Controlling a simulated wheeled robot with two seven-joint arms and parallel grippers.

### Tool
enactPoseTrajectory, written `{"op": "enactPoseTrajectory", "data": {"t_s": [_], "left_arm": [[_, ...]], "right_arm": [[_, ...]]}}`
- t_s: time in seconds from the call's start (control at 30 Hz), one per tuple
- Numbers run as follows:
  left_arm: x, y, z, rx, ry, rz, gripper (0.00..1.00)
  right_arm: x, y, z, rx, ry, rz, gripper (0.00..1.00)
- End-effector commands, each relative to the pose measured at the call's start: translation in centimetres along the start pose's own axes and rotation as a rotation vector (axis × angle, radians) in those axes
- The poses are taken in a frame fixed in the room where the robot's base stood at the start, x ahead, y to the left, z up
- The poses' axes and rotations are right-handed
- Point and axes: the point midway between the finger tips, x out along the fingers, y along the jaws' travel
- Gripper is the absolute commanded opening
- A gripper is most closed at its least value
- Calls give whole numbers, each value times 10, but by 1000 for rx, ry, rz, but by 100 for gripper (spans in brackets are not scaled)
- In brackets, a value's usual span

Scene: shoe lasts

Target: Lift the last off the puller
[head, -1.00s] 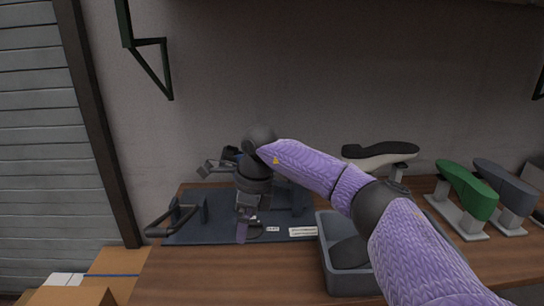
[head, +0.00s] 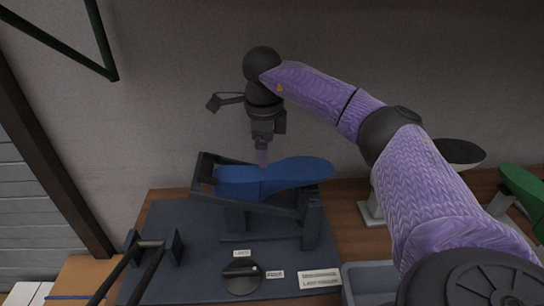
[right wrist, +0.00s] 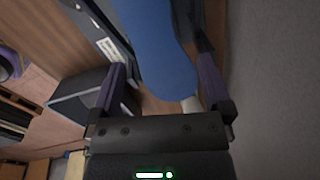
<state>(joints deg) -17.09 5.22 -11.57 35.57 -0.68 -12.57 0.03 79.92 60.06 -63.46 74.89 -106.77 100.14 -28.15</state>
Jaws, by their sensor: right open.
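The blue last (head: 285,175) lies on the dark puller (head: 310,225), its broad rounded end pointing right in the head view. The puller stands on a dark base plate (head: 190,285). My right gripper (head: 262,157) points down just above the middle of the last; contact cannot be told in the head view. In the right wrist view its open fingers (right wrist: 165,88) stand apart, with the blue last (right wrist: 160,50) showing between and beyond them. My left gripper is not in view.
A dark lever handle (head: 150,245) stands at the left of the plate. A round dark knob (head: 242,278) and labels are at the front. A grey bin (head: 372,278) is at front right. A black-topped last (head: 460,152) and green last (head: 524,188) stand at right.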

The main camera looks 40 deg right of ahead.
Motion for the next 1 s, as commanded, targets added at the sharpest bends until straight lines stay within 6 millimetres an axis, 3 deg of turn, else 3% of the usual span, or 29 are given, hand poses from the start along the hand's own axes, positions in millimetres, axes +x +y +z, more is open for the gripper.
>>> {"op": "enactPoseTrajectory", "data": {"t_s": [0.03,0.4,0.7,1.0], "left_arm": [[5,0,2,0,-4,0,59],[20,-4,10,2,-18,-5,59],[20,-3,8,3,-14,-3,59],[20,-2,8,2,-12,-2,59]], "right_arm": [[14,1,-1,0,5,3,100],[80,3,1,1,3,3,100],[88,2,1,0,1,1,100],[88,2,1,0,1,1,36]]}}
